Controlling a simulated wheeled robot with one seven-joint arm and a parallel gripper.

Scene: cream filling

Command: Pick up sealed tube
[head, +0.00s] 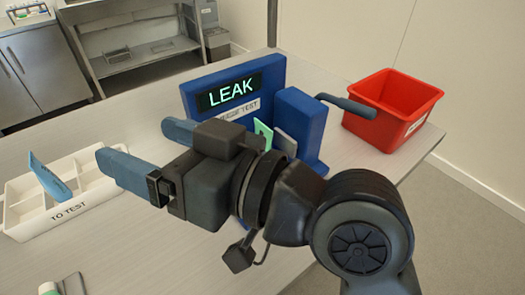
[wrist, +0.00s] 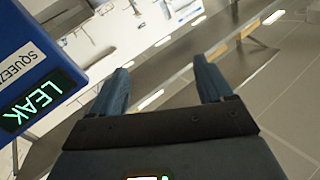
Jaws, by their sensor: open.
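A blue tube (head: 46,178) leans up out of the white compartment tray marked TO TEST (head: 68,212) at the left. A pale green flat piece (head: 263,133) shows in the blue tester (head: 236,88), whose screen reads LEAK; my arm partly hides it. Another tube with a pale cap (head: 62,286) is cut off at the bottom left edge. I cannot tell which tube is sealed. My gripper (head: 134,142) is open and empty, raised in front of the tester and pointing left toward the tray side. In the wrist view its fingers (wrist: 161,66) are apart with nothing between them.
A red bin (head: 391,108) stands at the table's right, beside a blue lever (head: 347,105) on the tester. The tester (wrist: 35,75) is close at left in the wrist view. The table is bare between tray and tester. Steel cabinets stand behind.

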